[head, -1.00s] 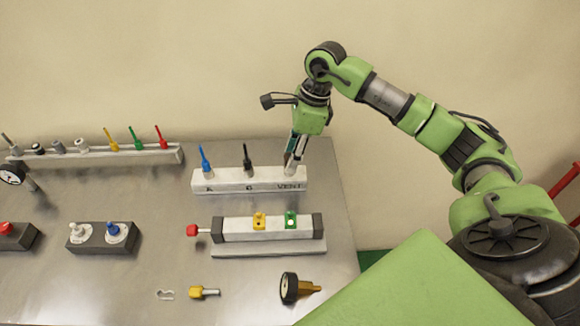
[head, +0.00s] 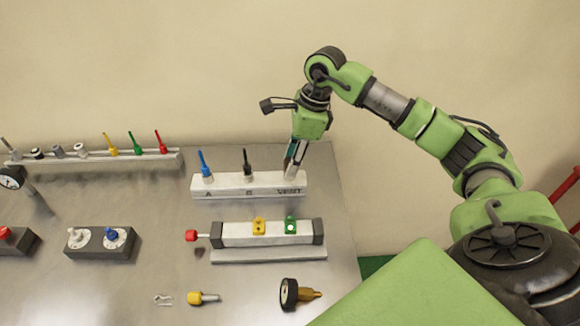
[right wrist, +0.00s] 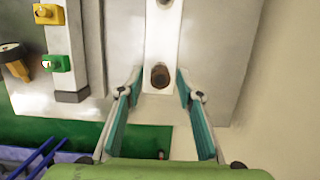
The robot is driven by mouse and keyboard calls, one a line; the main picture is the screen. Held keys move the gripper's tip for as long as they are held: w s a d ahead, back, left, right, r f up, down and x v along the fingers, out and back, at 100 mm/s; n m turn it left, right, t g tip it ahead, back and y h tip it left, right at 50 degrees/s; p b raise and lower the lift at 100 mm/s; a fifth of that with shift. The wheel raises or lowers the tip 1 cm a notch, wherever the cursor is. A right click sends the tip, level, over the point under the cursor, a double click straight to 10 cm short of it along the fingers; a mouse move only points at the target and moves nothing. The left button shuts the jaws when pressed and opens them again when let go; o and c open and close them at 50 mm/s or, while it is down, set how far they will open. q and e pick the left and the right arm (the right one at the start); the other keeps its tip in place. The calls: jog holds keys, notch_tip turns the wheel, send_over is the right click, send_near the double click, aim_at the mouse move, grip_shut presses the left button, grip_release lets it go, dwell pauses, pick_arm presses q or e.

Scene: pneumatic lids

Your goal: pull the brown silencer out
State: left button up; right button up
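The brown silencer (right wrist: 160,76) shows as a small round brown end in the white manifold block (right wrist: 161,45), in the right wrist view. In the head view the block (head: 228,191) carries the marks A, B and VENT; my right gripper hides the silencer at the VENT end. My right gripper (right wrist: 159,74) is open, with its teal-padded fingers on either side of the silencer and a visible gap to each side. In the head view the gripper (head: 290,172) points down over the VENT end. My left gripper is not in view.
A blue fitting (head: 204,164) and a black fitting (head: 247,162) stand in the same block. A gauge-like brass part (head: 290,293) and yellow-capped part (head: 195,298) lie nearer. The table's right edge is close.

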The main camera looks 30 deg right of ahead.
aim_at(289, 160)
grip_shut()
jog(key=shift+r, duration=0.2)
jog(key=shift+r+p, duration=0.6)
jog(key=shift+r, duration=0.15)
jog(key=shift+r, duration=0.25)
jog(key=shift+r+p, duration=0.35)
jog(key=shift+r, duration=0.1)
jog(key=shift+w+a+p+v, duration=0.1)
jog(key=shift+a+p+v, duration=0.05)
jog(key=shift+p+v, duration=0.55)
jog(key=shift+w+a+p+v, duration=0.1)
jog(key=shift+a+p+v, duration=0.2)
jog(key=shift+v, duration=0.6)
jog(key=shift+w+a+p+v, duration=0.1)
jog(key=shift+p+v, duration=0.5)
jog(key=shift+v, duration=0.25)
